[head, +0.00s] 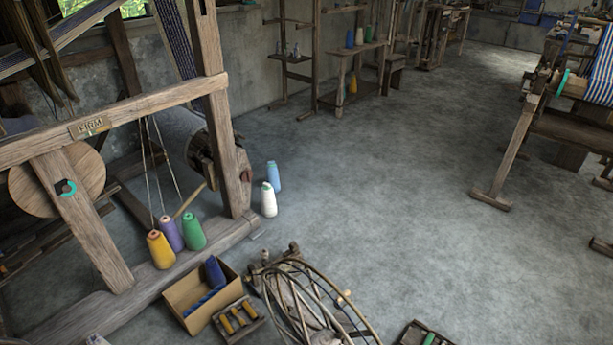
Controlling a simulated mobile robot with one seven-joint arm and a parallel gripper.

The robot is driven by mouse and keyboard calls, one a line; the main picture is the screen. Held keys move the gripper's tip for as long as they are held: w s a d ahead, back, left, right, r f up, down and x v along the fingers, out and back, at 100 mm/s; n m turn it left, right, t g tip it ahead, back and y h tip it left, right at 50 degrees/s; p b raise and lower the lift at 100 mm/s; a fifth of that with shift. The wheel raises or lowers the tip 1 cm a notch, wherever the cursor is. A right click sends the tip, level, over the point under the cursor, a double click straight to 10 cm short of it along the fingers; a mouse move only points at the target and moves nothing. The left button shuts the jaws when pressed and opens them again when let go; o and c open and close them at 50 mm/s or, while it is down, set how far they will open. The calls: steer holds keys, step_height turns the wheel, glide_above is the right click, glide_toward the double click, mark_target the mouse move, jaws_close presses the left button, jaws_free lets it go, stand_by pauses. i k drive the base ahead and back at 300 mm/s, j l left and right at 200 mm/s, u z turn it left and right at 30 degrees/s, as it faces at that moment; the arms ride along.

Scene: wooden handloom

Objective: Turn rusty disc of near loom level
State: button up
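The near loom (110,120) stands at the left, a heavy weathered wooden frame with a small sign on its crossbeam. A large round pale wooden disc (30,190) sits behind its slanted post. A small teal ring with a dark centre (66,188) is on that post. A dark, rusty-looking round end (202,158) of a roller shows beside the right upright, partly hidden by it. I cannot tell for certain which part is the rusty disc, or whether anything on it is level. My gripper is not in view.
Yellow, purple and green thread cones (194,231) stand by the loom's base beam. White and blue cones (268,199) stand to its right. A cardboard box (182,290), a small tray (238,322) and a bundle of hoops (300,300) lie in front. Open floor (390,200) spreads right.

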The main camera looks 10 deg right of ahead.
mark_target(246, 175)
steer(key=z, duration=1.35)
steer(key=l+z, duration=0.1)
steer(key=z, duration=0.65)
steer(key=l+z, duration=0.15)
steer(key=z, duration=0.2)
steer(key=i+l, duration=0.15)
steer(key=l, duration=0.15)
steer(key=i+l+u, duration=0.1)
steer(key=l, duration=0.25)
steer(key=i+l, duration=0.2)
steer(key=i+l+u, duration=0.15)
steer(key=i, duration=0.35)
steer(key=i+l+u, duration=0.2)
steer(key=i+l, duration=0.2)
steer(key=i+l+u, duration=0.1)
steer(key=i+u, duration=0.15)
steer(key=i, duration=1.05)
steer(key=i+u, duration=0.25)
steer(key=i, duration=0.3)
steer(key=i+l+u, duration=0.25)
steer(key=i, duration=0.3)
steer(key=i+j+u, duration=0.15)
steer(key=i+u, duration=1.25)
steer(key=u, duration=0.25)
steer(key=i+u, duration=0.35)
steer(key=k+l, duration=0.05)
steer(key=k, duration=0.05)
